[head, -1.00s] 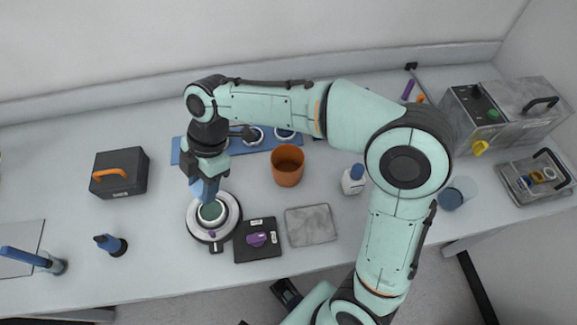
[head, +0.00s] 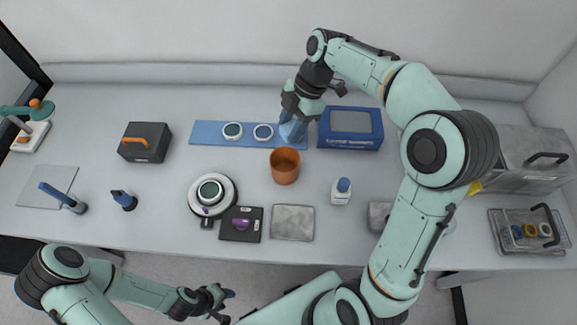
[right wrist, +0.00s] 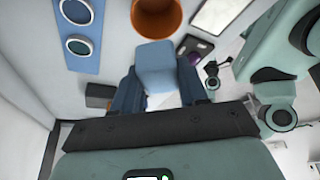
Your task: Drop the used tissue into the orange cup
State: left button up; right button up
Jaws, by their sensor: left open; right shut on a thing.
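The orange cup (head: 285,168) stands upright on the bench in the head view. It also shows at the top of the right wrist view (right wrist: 157,16), with its open mouth towards me. My right gripper (head: 291,132) is in front of the blue mat's right end, just above the cup in the picture. It is shut on a pale blue, block-like piece (right wrist: 156,66), which I take to be the used tissue. The piece is apart from the cup. My left gripper (head: 217,298) is open, low in the head view, in front of the bench.
A blue mat (head: 211,134) holds pale-rimmed discs. A blue box (head: 350,128) stands right of the right gripper. A round stand (head: 213,195), black pad (head: 241,224), grey plate (head: 292,222) and blue-capped bottle (head: 341,191) lie nearer. Bench left of the stand has free room.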

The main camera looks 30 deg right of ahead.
pick_arm(q)
jog(key=s+f+b, duration=0.2)
jog(key=s+f, duration=0.1)
jog(key=shift+s+f+b, duration=0.1)
jog(key=shift+f+b, duration=0.25)
jog(key=shift+f, duration=0.05)
pick_arm(e)
notch_tip(320, 180, down, 6)
jog(key=shift+r, duration=0.15)
jog(key=o, duration=1.2)
jog(key=shift+c, duration=0.2)
pick_arm(q)
jog(key=w+r+p, duration=0.2)
jog(key=r, duration=0.1)
jog(key=shift+w, duration=0.25)
pick_arm(e)
jog(key=v, duration=1.3)
jog(key=shift+r, duration=0.2)
